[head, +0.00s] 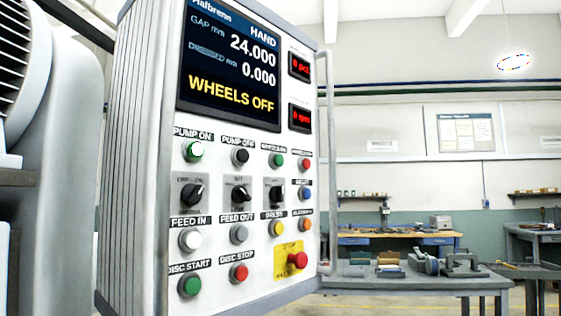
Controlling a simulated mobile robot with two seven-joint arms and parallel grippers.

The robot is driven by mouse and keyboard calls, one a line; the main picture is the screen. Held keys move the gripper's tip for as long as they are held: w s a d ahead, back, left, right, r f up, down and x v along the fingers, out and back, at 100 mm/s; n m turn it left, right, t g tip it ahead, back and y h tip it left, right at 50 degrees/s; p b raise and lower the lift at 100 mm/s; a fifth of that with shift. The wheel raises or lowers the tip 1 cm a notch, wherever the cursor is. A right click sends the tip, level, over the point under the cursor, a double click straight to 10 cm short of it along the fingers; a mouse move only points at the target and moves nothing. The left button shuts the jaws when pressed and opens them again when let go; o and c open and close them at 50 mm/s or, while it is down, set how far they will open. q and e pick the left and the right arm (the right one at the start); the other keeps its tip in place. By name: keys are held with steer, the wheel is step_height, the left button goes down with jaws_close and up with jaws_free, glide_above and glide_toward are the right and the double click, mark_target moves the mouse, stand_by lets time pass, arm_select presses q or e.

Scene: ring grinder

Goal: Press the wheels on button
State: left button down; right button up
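The control panel (222,215) of the grinder stands close in front in the head view, seen at an angle. The wheels on button (277,160) is a green button in the top row, third from the left; its small label is hard to read. A red button (304,164) sits right of it. The screen (232,62) reads HAND, gap 24.000, dressed 0.000 and WHEELS OFF in yellow. The pump on button (193,151) at the row's left end looks lit green. Neither of my grippers is in view.
The black pump off button (239,156) is left of the wheels on button. Black rotary switches (277,193) lie below. A red stop button (297,260) sits on a yellow plate at lower right. A vertical rail (328,165) runs along the panel's right edge.

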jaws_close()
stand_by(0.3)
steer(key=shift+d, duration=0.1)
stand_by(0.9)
